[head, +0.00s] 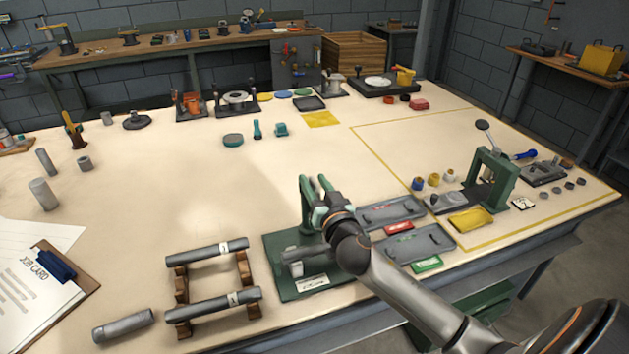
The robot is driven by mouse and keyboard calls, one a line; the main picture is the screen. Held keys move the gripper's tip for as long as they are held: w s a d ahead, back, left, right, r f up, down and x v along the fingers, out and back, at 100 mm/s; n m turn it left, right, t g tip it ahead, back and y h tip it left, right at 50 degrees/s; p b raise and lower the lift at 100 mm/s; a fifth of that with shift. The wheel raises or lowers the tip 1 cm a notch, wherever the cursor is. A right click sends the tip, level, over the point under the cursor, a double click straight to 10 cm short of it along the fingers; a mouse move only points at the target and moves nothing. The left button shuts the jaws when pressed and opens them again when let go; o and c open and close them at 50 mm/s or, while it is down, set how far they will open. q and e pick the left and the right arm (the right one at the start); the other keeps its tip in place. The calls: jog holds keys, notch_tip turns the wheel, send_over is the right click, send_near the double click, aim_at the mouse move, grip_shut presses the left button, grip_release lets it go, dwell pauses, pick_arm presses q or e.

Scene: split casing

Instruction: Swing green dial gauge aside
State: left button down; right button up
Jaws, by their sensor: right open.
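A green fixture stands at the front middle of the bench, with a flat green base plate (272,262) and a green upright (306,192). I take it to be the green dial gauge's stand; no dial face shows, and my right arm hides part of it. A grey cylinder lies on the base plate behind a small white label. My right gripper (319,207) is open at the upright, its wrist covering the fixture's right side. I cannot tell whether its fingers touch the upright or stand around it. My left gripper is out of view.
Left of the fixture, a wooden rack (182,285) holds grey shafts. Right of it lie grey trays (425,243) with red and green labels. A green press (497,178) stands inside the yellow-lined area. The bench middle (200,185) behind the fixture is clear.

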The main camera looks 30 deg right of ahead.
jog(key=shift+w, duration=0.1)
jog(key=shift+c, duration=0.2)
grip_shut()
dwell(1.3)
